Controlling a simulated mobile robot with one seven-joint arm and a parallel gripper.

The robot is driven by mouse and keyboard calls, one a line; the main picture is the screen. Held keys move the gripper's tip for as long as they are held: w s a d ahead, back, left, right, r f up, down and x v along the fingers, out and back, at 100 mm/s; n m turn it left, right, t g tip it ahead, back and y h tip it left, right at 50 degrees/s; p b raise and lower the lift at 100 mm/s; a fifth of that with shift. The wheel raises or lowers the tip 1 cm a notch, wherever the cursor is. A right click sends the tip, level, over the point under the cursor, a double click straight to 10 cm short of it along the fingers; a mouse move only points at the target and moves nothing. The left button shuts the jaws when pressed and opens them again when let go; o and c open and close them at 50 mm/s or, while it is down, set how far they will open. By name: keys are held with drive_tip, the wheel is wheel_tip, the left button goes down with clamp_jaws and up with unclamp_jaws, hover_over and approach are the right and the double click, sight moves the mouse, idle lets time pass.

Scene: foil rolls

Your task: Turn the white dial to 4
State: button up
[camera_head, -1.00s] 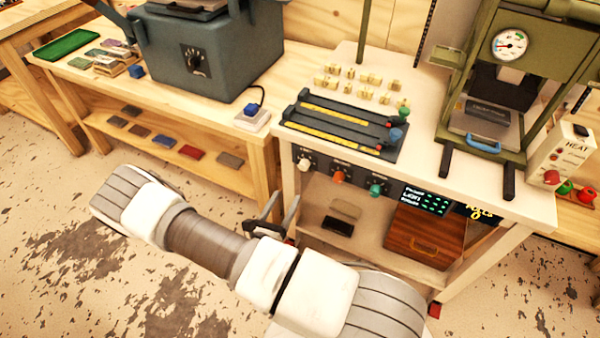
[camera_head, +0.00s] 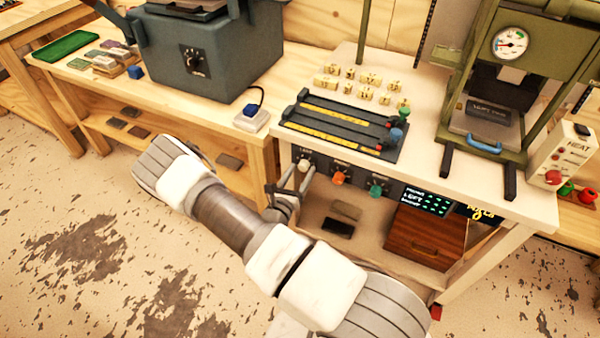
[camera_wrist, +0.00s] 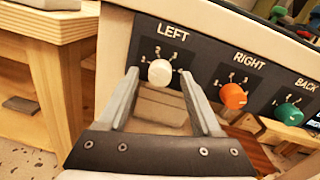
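The white dial (camera_wrist: 159,72) is a round knob under the word LEFT on the dark front panel, with small numbers around its upper side. In the head view the white dial (camera_head: 303,165) is at the left end of the panel. My gripper (camera_wrist: 160,72) is open, its two fingers reaching toward the panel with the dial between their tips in the picture. In the head view my gripper (camera_head: 291,178) is at the white dial. I cannot tell whether the fingers touch it. The number the dial points at is too small to read surely.
To the right on the panel are an orange dial (camera_wrist: 233,96) marked RIGHT and a teal dial (camera_wrist: 289,114) marked BACK. A lit display (camera_head: 427,201) is farther right. A wooden drawer box (camera_head: 427,235) sits on the shelf below.

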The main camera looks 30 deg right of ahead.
clamp_jaws()
